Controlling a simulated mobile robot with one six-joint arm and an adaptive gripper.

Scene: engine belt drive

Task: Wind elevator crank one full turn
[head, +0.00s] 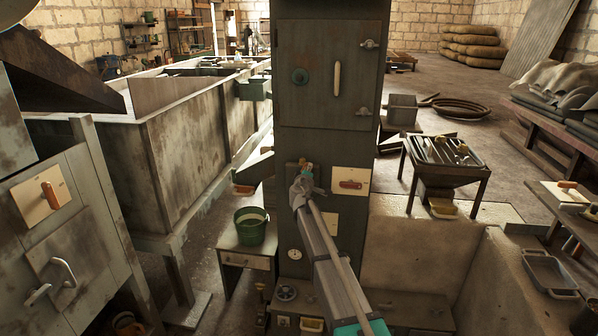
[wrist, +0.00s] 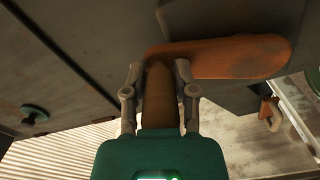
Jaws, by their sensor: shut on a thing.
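The elevator (head: 325,150) is the tall dark metal column in the middle of the head view. The crank shows in the wrist view as a worn orange arm (wrist: 240,58) reaching right from a brown handle (wrist: 160,105). My gripper (wrist: 158,70) is shut on this handle, one finger on each side. In the head view my gripper (head: 303,187) is against the column's front, left of a pale plate with a red lever (head: 350,184). My gripper and arm hide most of the crank there.
A green bucket (head: 251,226) stands on a small table left of the column. A long metal trough (head: 190,140) is further left. A dark stand (head: 443,160) and a low concrete wall (head: 415,262) are on the right. Open floor shows behind the stand.

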